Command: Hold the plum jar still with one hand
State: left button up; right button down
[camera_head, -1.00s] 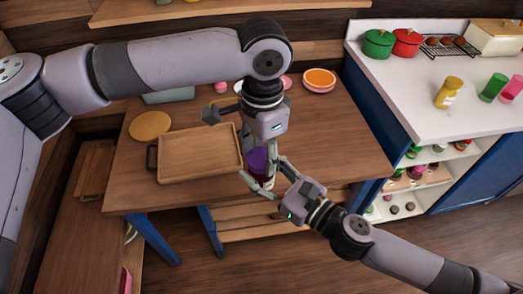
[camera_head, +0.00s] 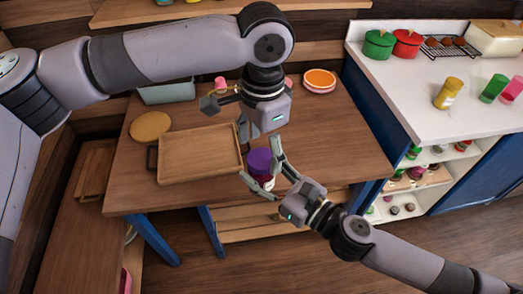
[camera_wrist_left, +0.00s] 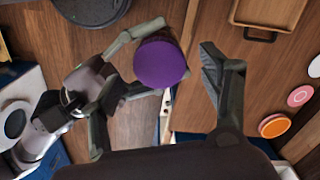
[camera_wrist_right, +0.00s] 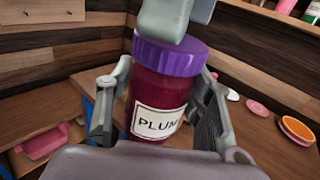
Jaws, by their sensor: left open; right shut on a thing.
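The plum jar (camera_head: 261,168) has a purple lid, a dark red body and a white label reading PLUM. It is upright at the front edge of the wooden table. In the right wrist view the jar (camera_wrist_right: 157,98) stands between the fingers of my right gripper (camera_head: 262,178), which is shut on its body. My left gripper (camera_head: 254,140) is open, pointing down just above the lid. In the left wrist view the purple lid (camera_wrist_left: 160,63) shows between its spread fingers, and they look clear of it. The jar's base is hidden in the head view.
A wooden tray (camera_head: 200,155) lies left of the jar, with a round board (camera_head: 150,126) behind it. Stacked plates (camera_head: 319,80) sit at the back right. A white counter (camera_head: 430,107) with pots and cups stands to the right. The table right of the jar is clear.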

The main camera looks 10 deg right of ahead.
pick_arm(q)
notch_tip(320, 180, up, 10)
pick_arm(e)
jog(key=shift+r, duration=0.1)
dwell(0.7)
